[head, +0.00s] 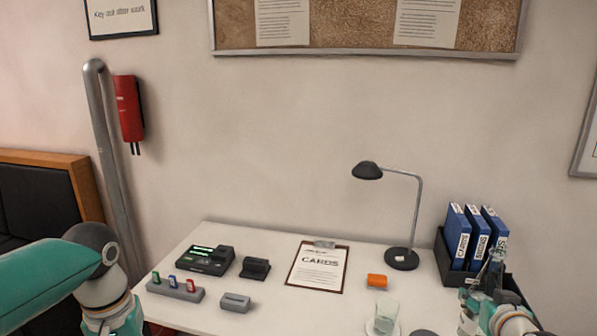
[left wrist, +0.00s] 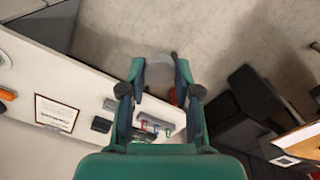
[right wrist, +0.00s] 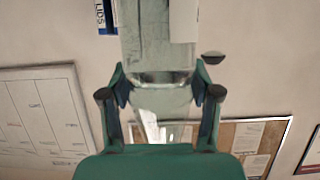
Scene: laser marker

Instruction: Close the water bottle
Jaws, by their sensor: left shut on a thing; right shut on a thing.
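My right gripper (right wrist: 159,78) is shut on the clear water bottle (right wrist: 158,45), which fills the space between its fingers in the right wrist view. The bottle's upper part runs out of the top of that view. In the head view my right arm is at the lower right, in front of the blue binders, and the bottle is hard to make out there. My left gripper (left wrist: 158,82) is shut on a round grey piece (left wrist: 158,68) that looks like the bottle's cap. In the head view my left arm is at the lower left and its fingers are not seen. Cap and bottle are apart.
The white table (head: 290,310) holds a card device (head: 208,260), a stand with coloured tabs (head: 175,290), a clipboard (head: 318,267), an orange cylinder (head: 377,281), a lamp (head: 401,258) and a clear glass (head: 386,314). Blue binders (head: 457,238) stand at the right. The table's middle front is clear.

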